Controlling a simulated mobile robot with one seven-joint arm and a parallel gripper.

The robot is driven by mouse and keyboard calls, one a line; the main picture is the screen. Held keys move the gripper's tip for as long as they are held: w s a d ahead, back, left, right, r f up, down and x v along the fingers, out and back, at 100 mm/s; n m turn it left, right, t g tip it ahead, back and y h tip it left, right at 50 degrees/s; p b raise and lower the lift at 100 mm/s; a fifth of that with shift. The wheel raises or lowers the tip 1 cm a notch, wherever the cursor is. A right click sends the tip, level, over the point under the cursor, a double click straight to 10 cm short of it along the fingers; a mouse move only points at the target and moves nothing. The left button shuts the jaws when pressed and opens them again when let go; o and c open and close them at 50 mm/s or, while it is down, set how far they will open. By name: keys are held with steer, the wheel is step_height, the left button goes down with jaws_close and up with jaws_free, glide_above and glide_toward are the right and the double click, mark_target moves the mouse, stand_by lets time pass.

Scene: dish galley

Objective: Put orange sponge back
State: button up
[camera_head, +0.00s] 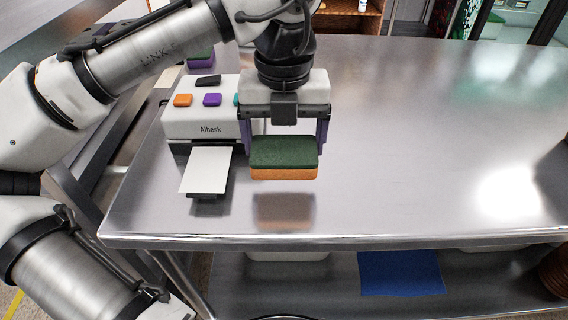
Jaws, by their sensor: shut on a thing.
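The orange sponge (284,174) has a dark green scouring layer on top and an orange body below. My gripper (284,146) points down and is shut on it, with a purple finger at each end of the sponge. The sponge is level and held above the steel table (420,140), with its orange reflection below it on the metal. A second sponge (200,55), purple with a green top, is partly hidden behind my arm at the upper left.
A white label printer (205,125) with coloured buttons stands left of my gripper, close to it. A white paper sheet (207,170) sticks out of its front. The table is clear to the right. A blue cloth (400,273) lies on the lower shelf.

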mark_target(284, 138)
steer(key=shift+f+b, duration=0.3)
steer(key=shift+f, duration=2.25)
steer(key=shift+f, duration=0.15)
steer(key=o, duration=0.8)
step_height(284, 138, up, 12)
steer(key=shift+r+p, duration=0.2)
steer(key=shift+p, duration=0.75)
